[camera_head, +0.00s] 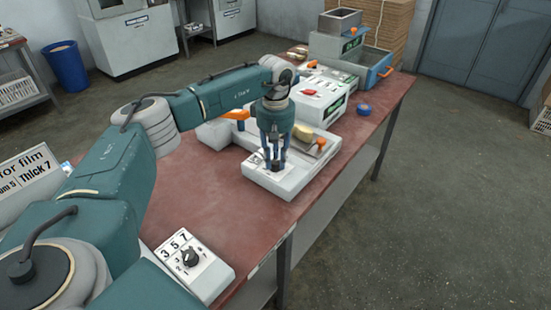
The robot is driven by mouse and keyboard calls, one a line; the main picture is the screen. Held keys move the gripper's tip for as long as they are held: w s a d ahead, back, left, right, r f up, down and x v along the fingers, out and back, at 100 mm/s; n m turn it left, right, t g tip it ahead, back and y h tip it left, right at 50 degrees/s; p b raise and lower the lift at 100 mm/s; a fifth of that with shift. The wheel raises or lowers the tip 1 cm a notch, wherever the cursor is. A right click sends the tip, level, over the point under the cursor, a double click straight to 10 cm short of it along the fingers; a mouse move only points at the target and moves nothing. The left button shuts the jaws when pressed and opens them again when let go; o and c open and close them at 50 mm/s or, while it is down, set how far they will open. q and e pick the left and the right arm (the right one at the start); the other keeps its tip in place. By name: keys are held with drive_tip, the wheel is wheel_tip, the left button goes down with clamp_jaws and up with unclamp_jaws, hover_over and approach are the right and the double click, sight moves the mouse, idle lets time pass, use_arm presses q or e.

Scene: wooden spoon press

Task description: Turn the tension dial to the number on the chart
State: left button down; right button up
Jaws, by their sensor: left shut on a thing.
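The tension dial is a black knob (190,257) on a white box (215,279) with the numbers 3, 5 and 7, at the table's near edge. Which number its pointer faces is too small to tell. The chart (32,172) at the left edge is partly hidden by my arm; it reads "for film", a cut-off entry ending in 5, and "Thick 7". My left gripper (274,163) points down over the white press base (282,183), well away from the dial. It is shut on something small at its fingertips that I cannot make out. My right gripper is not in view.
The press has an orange lever (235,115) and an orange knob (321,142). A blue roll of tape (364,109) lies near the right edge. The red tabletop (215,205) between dial and press is clear.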

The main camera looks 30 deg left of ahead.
sight(276, 161)
use_arm(q)
drive_tip(key=shift+w+r, duration=0.1)
drive_tip(key=c, duration=1.5)
unclamp_jaws()
drive_tip(key=shift+o, duration=0.2)
wheel_tip(276, 161, up, 12)
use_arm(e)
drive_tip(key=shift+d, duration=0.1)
